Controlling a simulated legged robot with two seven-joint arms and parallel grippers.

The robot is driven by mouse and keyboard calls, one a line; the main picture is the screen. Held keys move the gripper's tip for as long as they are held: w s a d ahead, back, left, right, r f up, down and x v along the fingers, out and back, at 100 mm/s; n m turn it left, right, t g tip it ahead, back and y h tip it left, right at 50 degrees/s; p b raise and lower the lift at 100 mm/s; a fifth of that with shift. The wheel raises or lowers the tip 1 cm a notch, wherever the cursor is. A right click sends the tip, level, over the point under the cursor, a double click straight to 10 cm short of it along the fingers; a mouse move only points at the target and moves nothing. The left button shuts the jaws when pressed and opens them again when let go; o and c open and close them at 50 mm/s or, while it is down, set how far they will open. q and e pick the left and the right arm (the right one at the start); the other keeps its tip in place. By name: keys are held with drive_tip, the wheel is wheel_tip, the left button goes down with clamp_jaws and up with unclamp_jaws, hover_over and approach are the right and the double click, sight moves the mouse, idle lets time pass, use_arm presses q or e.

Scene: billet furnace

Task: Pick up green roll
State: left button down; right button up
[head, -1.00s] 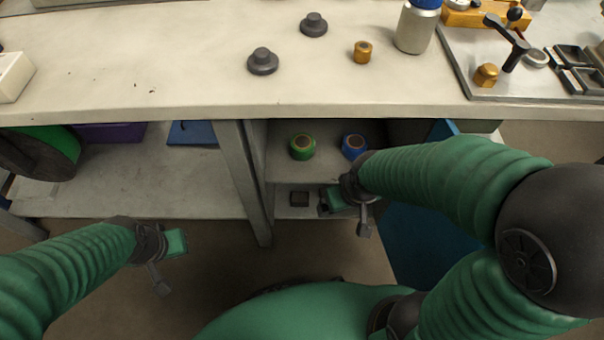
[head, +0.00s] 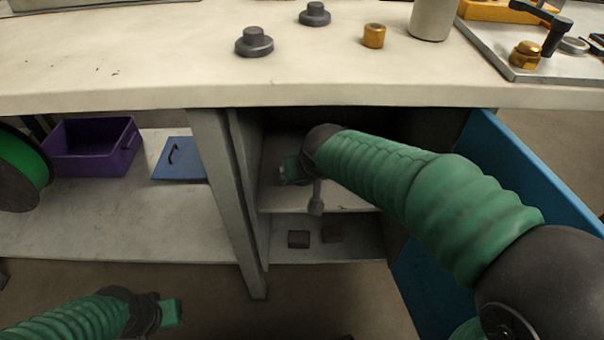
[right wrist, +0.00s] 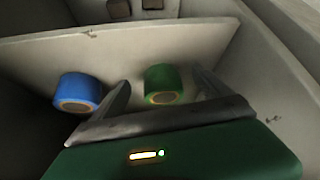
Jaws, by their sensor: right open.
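The green roll (right wrist: 163,83) stands on the cabinet shelf in the right wrist view, between the two fingers of my right gripper (right wrist: 161,78). The gripper is open and I cannot tell whether either finger touches the roll. In the head view my right gripper (head: 302,182) is inside the cabinet, and the arm and gripper hide the roll there. My left gripper (head: 166,312) is low at the left, below the lower shelf, and its finger gap is not clear.
A blue roll (right wrist: 78,92) stands just left of the left finger. Dark blocks (head: 299,239) lie on the level below. The blue door (head: 520,165) stands open at the right. The worktop (head: 150,75) overhangs the cabinet. A purple bin (head: 92,150) is at the left.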

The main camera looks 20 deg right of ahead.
drive_tip(key=w, duration=0.2)
drive_tip(key=w+b, duration=0.1)
drive_tip(key=shift+w+d+f+b, duration=0.15)
drive_tip(key=shift+w+f+b, duration=0.15)
drive_tip(key=shift+w+f, duration=0.1)
drive_tip(key=shift+w+f+b, duration=0.1)
drive_tip(key=shift+f+b, duration=0.3)
drive_tip(key=shift+b, duration=0.2)
drive_tip(key=shift+r, duration=0.2)
drive_tip(key=c, duration=1.5)
drive_tip(key=shift+c, duration=0.2)
